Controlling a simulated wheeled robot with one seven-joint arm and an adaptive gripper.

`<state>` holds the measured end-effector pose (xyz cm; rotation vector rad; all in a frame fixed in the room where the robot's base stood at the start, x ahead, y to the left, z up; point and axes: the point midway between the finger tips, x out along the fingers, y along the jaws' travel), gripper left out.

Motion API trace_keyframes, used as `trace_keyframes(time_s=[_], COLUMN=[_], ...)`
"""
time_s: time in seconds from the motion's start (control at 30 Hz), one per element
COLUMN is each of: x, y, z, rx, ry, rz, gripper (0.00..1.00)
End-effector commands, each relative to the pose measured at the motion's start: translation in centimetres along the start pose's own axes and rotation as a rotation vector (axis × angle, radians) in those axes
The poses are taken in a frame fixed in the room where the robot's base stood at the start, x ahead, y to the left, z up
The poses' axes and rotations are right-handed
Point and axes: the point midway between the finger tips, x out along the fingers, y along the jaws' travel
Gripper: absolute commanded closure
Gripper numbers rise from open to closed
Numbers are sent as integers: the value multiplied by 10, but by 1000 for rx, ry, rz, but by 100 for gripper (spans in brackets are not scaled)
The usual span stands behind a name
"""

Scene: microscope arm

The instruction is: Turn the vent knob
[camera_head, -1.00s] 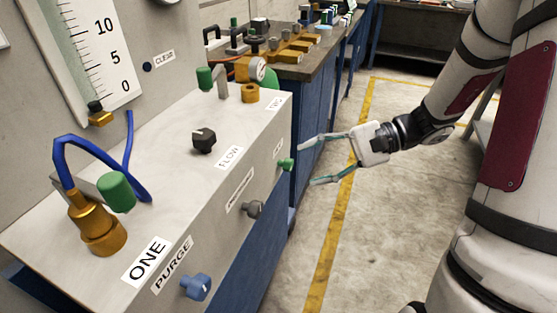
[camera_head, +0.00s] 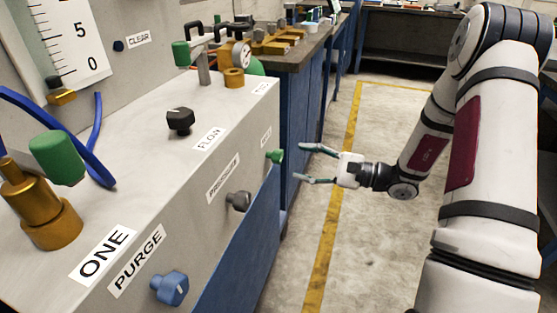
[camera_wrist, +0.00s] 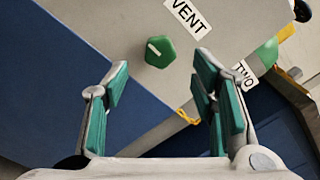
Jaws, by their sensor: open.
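The vent knob (camera_wrist: 160,51) is a green six-sided knob with a white mark, beside the white VENT label (camera_wrist: 188,17) in the wrist view. In the head view the small green knob (camera_head: 275,157) sticks out from the front face of the grey panel box, at its far end. My gripper (camera_head: 309,164) is open and empty, a short way to the right of the knob, its fingers pointing at the box. In the wrist view the knob lies ahead of the two open fingers (camera_wrist: 160,98), between their lines and apart from both.
On the front face are a blue PURGE knob (camera_head: 170,288) and a grey knob (camera_head: 238,201). A black FLOW knob (camera_head: 180,121) and a green-handled valve (camera_head: 57,158) stand on top. Blue cabinets (camera_head: 301,125) stand behind. The floor to the right is open.

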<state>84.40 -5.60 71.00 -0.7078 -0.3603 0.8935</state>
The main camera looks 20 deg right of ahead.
Motion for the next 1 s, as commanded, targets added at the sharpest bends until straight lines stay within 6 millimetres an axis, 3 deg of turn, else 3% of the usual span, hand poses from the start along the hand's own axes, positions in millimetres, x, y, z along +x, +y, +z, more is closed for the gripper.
trace_keyframes(time_s=[0.2, 0.4, 0.83, 1.0], x=[42, 67, 75, 75], y=[1, 1, 0, 0], z=[0, 0, 0, 0], rx=[-1, -1, 0, 0], ry=[-3, -2, -1, -1], rz=[2, 2, 1, 1], gripper=[48, 48, 48, 86])
